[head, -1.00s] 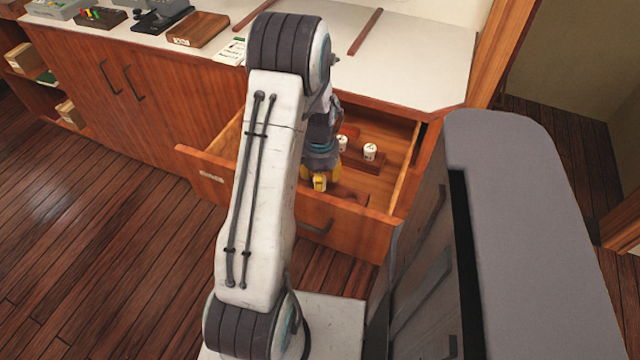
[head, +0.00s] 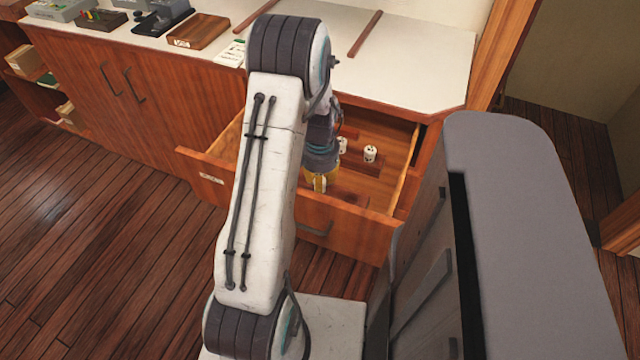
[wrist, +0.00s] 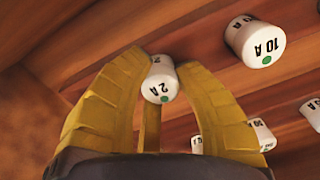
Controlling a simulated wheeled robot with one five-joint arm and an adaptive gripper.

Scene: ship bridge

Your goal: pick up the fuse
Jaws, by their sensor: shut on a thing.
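The fuse between my fingers is a small white cylinder marked 2 A with a green dot (wrist: 160,79), seen in the wrist view. My gripper (wrist: 150,85) has yellow fingers shut on this fuse. In the head view my gripper (head: 319,181) is low inside the open drawer (head: 350,229), largely hidden by my arm, and the held fuse cannot be made out there. Other white fuses stand in the drawer: one marked 10 A (wrist: 256,40) is to the right in the wrist view, and one shows in the head view (head: 370,153).
Wooden drawer walls (head: 405,175) enclose the space. The white countertop (head: 420,60) is above and behind. A wooden box (head: 199,31) and devices (head: 160,15) stand on it at the left.

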